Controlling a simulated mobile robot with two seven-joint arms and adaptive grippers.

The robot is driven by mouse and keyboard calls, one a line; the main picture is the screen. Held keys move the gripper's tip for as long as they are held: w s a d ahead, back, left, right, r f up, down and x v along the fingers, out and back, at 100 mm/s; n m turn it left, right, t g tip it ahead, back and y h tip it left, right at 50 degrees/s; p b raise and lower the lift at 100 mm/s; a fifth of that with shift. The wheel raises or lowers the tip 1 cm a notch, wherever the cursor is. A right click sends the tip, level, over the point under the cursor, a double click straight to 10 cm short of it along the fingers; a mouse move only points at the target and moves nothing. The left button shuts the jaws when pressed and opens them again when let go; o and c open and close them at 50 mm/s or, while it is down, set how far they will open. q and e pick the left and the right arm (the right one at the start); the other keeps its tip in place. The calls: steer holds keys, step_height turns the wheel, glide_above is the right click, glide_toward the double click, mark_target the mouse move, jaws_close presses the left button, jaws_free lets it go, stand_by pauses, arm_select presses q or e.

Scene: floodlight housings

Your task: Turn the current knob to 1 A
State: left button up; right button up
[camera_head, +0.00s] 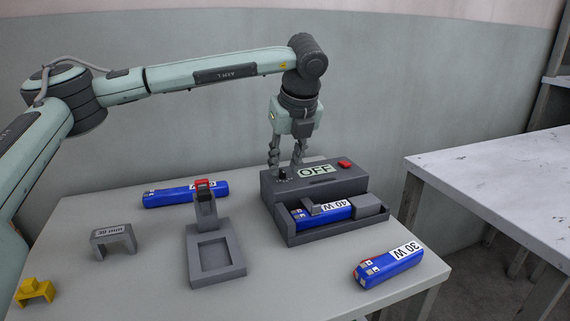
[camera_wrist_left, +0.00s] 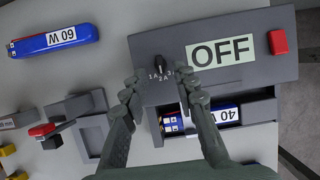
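The current knob (camera_wrist_left: 159,64) is a small black knob on the top face of a dark grey box (camera_wrist_left: 140,45). The marks 1 A, 2 A and 3 A (camera_wrist_left: 163,74) sit just below it in the wrist view; which mark it points at is hard to tell. In the head view the knob (camera_head: 282,174) is at the box's left end. My left gripper (camera_head: 286,163) points down over it, open, with one fingertip on each side of the knob in the wrist view (camera_wrist_left: 158,78). I cannot tell whether they touch it. My right gripper is not in view.
The box has an OFF display (camera_head: 315,171), a red button (camera_head: 345,164) and a front bay holding a blue 40 W pack (camera_head: 322,213). A 30 W pack (camera_head: 388,265), a 60 W pack (camera_wrist_left: 53,40), a grey stand (camera_head: 215,253), a grey bracket (camera_head: 113,241) and a yellow piece (camera_head: 35,292) lie around.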

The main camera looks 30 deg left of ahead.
arm_select(q)
steer(key=shift+w+a+f, duration=0.2)
steer(key=shift+f, duration=0.5)
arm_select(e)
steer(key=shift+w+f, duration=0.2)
arm_select(q)
jaws_close()
